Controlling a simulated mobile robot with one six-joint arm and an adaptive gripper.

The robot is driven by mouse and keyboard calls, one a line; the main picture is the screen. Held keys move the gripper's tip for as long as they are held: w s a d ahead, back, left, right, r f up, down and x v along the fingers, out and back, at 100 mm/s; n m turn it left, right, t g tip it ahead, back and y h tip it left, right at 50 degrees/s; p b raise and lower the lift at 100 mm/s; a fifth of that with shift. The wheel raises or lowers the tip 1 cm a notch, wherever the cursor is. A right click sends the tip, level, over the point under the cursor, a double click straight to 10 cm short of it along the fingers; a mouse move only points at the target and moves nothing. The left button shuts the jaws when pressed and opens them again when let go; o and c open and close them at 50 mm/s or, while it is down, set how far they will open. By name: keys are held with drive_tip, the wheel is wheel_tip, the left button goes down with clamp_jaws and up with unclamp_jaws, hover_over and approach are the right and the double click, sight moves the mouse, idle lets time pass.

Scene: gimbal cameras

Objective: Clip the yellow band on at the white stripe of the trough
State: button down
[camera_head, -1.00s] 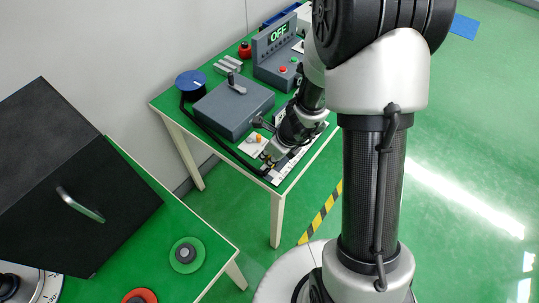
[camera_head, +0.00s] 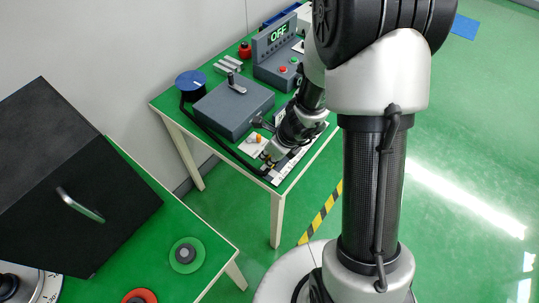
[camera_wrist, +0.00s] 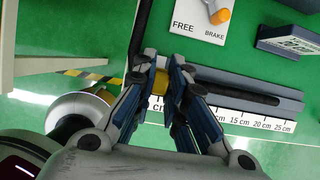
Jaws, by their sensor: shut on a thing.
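The yellow band (camera_wrist: 159,82) shows between my fingers in the wrist view, and my gripper (camera_wrist: 160,72) is shut on it. The band is at the left end of the grey trough (camera_wrist: 285,92), over the black cable. I cannot tell whether it is clipped on. The black cable (camera_wrist: 240,94) lies along the trough to the right. In the head view my gripper (camera_head: 268,160) is low at the near edge of the green table, and the band is not clear there. I cannot make out the white stripe; my fingers cover part of the trough.
A white ruler strip (camera_wrist: 245,121) with cm marks runs along the trough. A FREE/BRAKE plate (camera_wrist: 198,22) with an orange lever (camera_wrist: 220,15) lies beyond. A grey box (camera_head: 232,106) and a blue-topped spool (camera_head: 191,80) stand behind my gripper.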

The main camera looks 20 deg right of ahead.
drive_tip(key=shift+f, duration=0.15)
drive_tip(key=shift+f+b, duration=0.3)
drive_tip(key=shift+b, duration=0.15)
drive_tip(key=shift+f+b, duration=0.6)
drive_tip(key=shift+f, duration=0.4)
drive_tip(key=c, duration=1.5)
unclamp_jaws()
drive_tip(key=shift+c, duration=0.2)
drive_tip(key=v, duration=1.2)
